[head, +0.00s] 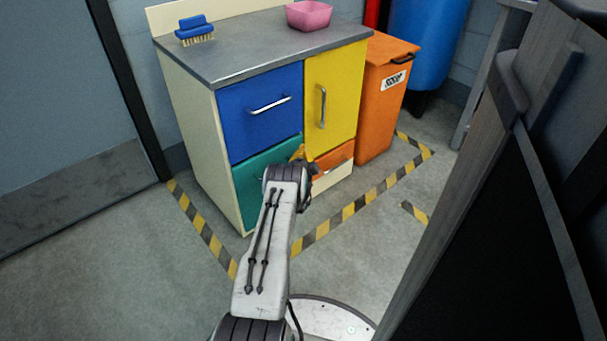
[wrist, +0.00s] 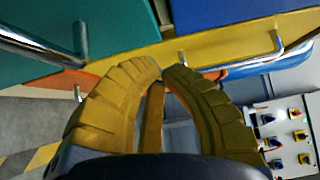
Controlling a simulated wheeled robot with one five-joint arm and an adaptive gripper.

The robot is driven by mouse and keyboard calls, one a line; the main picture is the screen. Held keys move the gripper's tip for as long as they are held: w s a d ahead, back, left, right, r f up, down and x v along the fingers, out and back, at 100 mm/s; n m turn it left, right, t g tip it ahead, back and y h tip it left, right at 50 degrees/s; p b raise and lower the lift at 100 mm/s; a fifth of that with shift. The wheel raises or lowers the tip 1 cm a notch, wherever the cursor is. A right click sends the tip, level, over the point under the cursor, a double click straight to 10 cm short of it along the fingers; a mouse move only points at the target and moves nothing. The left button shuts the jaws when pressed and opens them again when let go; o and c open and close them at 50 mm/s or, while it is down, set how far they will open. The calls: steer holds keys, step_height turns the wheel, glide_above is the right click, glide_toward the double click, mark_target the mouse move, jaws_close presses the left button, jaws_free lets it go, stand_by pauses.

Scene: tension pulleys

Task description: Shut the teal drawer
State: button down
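The teal drawer (head: 262,185) is the lower left front of the cabinet, under a blue drawer. My forearm and gripper hide part of it. In the head view its front looks nearly in line with the blue one; I cannot tell whether a small gap is left. In the wrist view, which is turned sideways, the teal front (wrist: 70,30) fills the upper left, with its metal bar handle (wrist: 40,47). My gripper (wrist: 163,68) has yellow curved fingers with tips together and nothing seen held. It is near the teal front's right side (head: 299,152), before the yellow door; contact is unclear.
The blue drawer (head: 262,108), yellow door (head: 340,90) and orange drawer (head: 338,157) adjoin it. A brush (head: 194,30) and pink bowl (head: 309,14) stand on top. An orange bin (head: 385,100) stands right. Dark furniture (head: 480,190) flanks me; floor at left is clear.

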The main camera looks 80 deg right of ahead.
steer(key=s+a+p, duration=0.1)
steer(key=a+p, duration=0.3)
steer(key=a, duration=0.5)
steer(key=shift+s, duration=0.2)
steer(key=shift+f, duration=0.1)
